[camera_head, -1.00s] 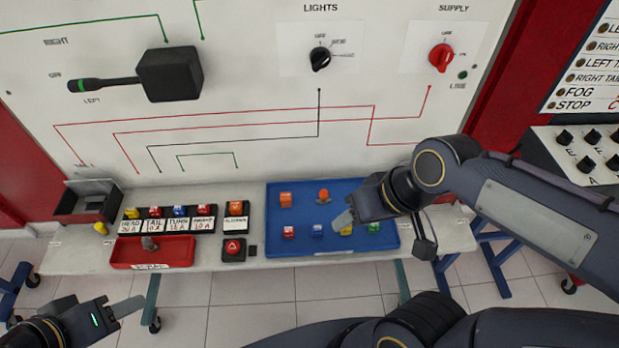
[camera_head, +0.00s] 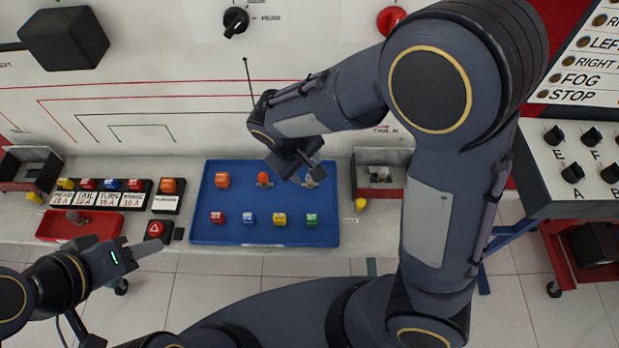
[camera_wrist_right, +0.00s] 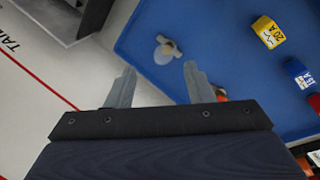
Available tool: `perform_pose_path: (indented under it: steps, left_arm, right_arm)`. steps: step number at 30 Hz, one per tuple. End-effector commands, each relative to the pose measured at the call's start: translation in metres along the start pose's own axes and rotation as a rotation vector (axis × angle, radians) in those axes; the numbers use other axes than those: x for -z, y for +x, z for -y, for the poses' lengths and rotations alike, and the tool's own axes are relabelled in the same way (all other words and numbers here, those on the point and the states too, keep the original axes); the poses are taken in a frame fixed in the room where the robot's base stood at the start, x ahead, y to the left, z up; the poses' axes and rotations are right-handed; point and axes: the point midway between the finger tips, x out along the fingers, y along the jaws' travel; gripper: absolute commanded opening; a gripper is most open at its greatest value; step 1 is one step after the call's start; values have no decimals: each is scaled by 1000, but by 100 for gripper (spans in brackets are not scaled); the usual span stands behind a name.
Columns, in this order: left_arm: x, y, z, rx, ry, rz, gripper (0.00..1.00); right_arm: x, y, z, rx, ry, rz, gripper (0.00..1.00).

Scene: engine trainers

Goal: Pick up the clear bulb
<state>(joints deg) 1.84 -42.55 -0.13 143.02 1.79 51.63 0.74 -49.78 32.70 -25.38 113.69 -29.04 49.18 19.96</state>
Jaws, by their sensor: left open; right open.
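The clear bulb (camera_wrist_right: 163,50), a small pale glass bulb with a metal base, lies on the blue tray (camera_wrist_right: 220,25). In the head view the clear bulb (camera_head: 311,183) is at the tray's back right, partly hidden by my right gripper (camera_head: 305,177). In the right wrist view my right gripper (camera_wrist_right: 159,73) is open and empty, with the bulb just beyond its fingertips, roughly between their lines. I see no contact. My left gripper (camera_head: 145,250) is open and empty at the lower left, in front of the bench.
A grey socket box (camera_head: 382,178) stands right of the tray. A red tray (camera_head: 52,226) and fuse holders are at left. The white panel rises behind.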

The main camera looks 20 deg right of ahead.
Motion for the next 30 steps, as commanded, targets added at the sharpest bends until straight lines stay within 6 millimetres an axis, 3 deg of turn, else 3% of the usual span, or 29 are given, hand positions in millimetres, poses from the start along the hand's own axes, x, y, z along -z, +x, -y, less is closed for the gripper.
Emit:
perform_pose_path:
  steps: [7, 17, 27, 30]
  left_arm:
    - [-2, 3, 1, 0, 0, 0, 46]
    - [-2, 3, 1, 0, 0, 0, 46]
    - [-2, 3, 1, 0, 0, 0, 46]
    - [-2, 3, 1, 0, 0, 0, 46]
  right_arm:
    - [-4, 37, 4, 0, 1, 4, 48]
    - [-4, 42, 4, 2, 0, 1, 47]
    - [-4, 42, 4, 2, 0, 0, 2]
    - [-3, 42, 4, 2, 1, 0, 0]
